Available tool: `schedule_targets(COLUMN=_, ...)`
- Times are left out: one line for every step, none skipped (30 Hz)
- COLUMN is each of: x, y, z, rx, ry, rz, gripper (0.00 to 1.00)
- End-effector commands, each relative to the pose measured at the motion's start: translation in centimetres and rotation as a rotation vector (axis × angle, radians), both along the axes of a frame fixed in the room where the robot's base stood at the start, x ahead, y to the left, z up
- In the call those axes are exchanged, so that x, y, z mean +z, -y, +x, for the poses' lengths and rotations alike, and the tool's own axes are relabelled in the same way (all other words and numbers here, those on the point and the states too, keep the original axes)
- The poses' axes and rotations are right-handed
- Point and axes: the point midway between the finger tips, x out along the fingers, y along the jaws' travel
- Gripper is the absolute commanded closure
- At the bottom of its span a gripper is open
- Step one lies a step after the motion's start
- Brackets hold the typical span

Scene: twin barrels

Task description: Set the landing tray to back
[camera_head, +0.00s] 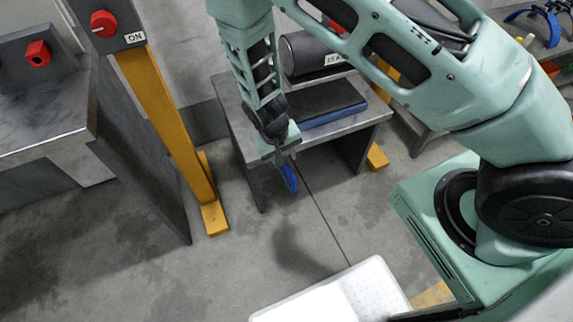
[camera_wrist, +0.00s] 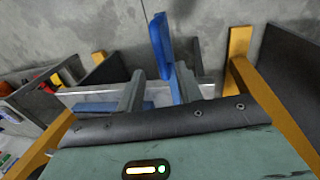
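A dark flat tray with a blue front edge (camera_head: 333,116) lies on a low metal table (camera_head: 350,128). It looks like the landing tray. A blue strip also shows behind my fingers in the wrist view (camera_wrist: 118,106). My gripper (camera_head: 284,160) hangs just in front of the table, pointing down. A slim blue bar (camera_head: 289,179) shows at its fingertips; in the wrist view the bar (camera_wrist: 159,42) appears between or just beyond the fingers. My gripper in that view (camera_wrist: 159,70) has its fingers apart. I cannot tell whether they touch the bar or what it is fixed to.
A dark barrel (camera_head: 308,54) with a white label lies behind the tray. A yellow post (camera_head: 165,125) with a red knob (camera_head: 103,23) and an "ON" label stands left of the table. A white tray (camera_head: 370,288) is at the bottom. The floor (camera_head: 250,235) between is clear.

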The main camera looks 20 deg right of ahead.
Motion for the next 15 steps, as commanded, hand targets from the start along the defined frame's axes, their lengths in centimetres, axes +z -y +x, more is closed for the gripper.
schedule_targets(x=-1.1, y=0.3, z=-0.1, rx=-0.001, ry=-0.003, rz=-0.002, gripper=0.64)
schedule_targets(x=-1.6, y=0.3, z=0.0, rx=0.000, ry=-0.002, rz=-0.001, gripper=0.64)
schedule_targets(x=-2.2, y=0.4, z=-0.1, rx=0.000, ry=-0.002, rz=-0.001, gripper=0.64)
schedule_targets(x=-2.7, y=0.5, z=-0.1, rx=-0.002, ry=-0.003, rz=0.000, gripper=0.64)
schedule_targets(x=-3.0, y=0.6, z=-0.1, rx=-0.002, ry=-0.003, rz=0.000, gripper=0.64)
schedule_targets(x=-3.5, y=0.7, z=0.0, rx=-0.001, ry=-0.002, rz=0.000, gripper=0.64)
schedule_targets(x=-3.8, y=0.7, z=0.0, rx=-0.001, ry=-0.001, rz=0.000, gripper=0.64)
schedule_targets(x=-4.1, y=0.8, z=0.0, rx=-0.001, ry=0.000, rz=0.000, gripper=0.64)
schedule_targets(x=-4.4, y=0.8, z=0.0, rx=0.000, ry=0.000, rz=0.000, gripper=0.64)
schedule_targets(x=-4.6, y=0.9, z=0.0, rx=0.000, ry=-0.001, rz=0.000, gripper=0.64)
schedule_targets(x=-4.7, y=0.9, z=0.0, rx=0.000, ry=-0.001, rz=0.000, gripper=0.64)
schedule_targets(x=-4.8, y=0.9, z=0.0, rx=0.000, ry=0.000, rz=0.000, gripper=0.64)
schedule_targets(x=-4.9, y=0.9, z=0.0, rx=0.000, ry=0.000, rz=0.000, gripper=0.64)
schedule_targets(x=-4.9, y=0.9, z=0.0, rx=0.000, ry=0.000, rz=0.001, gripper=0.64)
schedule_targets(x=-5.0, y=0.9, z=0.0, rx=0.000, ry=0.000, rz=0.001, gripper=0.64)
